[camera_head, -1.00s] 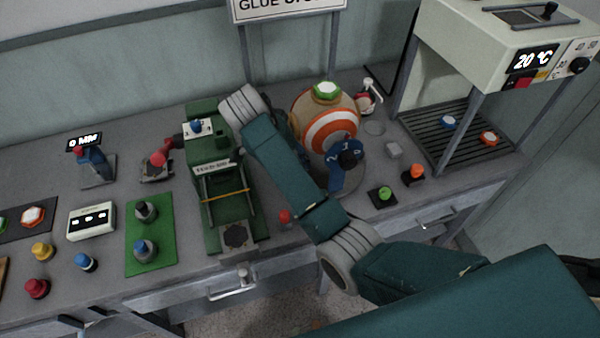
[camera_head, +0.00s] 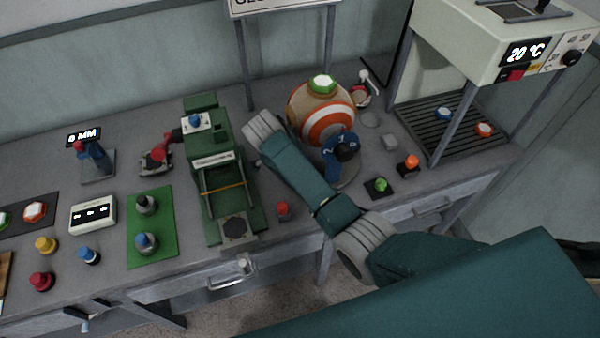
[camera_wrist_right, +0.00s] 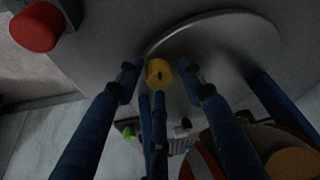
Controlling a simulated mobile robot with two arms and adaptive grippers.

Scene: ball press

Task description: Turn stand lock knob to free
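The yellow lock knob (camera_wrist_right: 159,72) has a dark mark on its face and sits by the edge of the round grey stand plate (camera_wrist_right: 235,35) in the right wrist view. My right gripper (camera_wrist_right: 160,80) has its blue fingers spread around the knob. The fingertips look apart from each other; contact with the knob cannot be told. My left gripper is not in view.
A red knob (camera_head: 283,210) stands near the bench's front edge and shows in the wrist view (camera_wrist_right: 37,27). The green press (camera_head: 228,185) is left of my arm. Green (camera_head: 380,187) and orange (camera_head: 409,163) buttons and the heater frame (camera_head: 465,125) are to the right.

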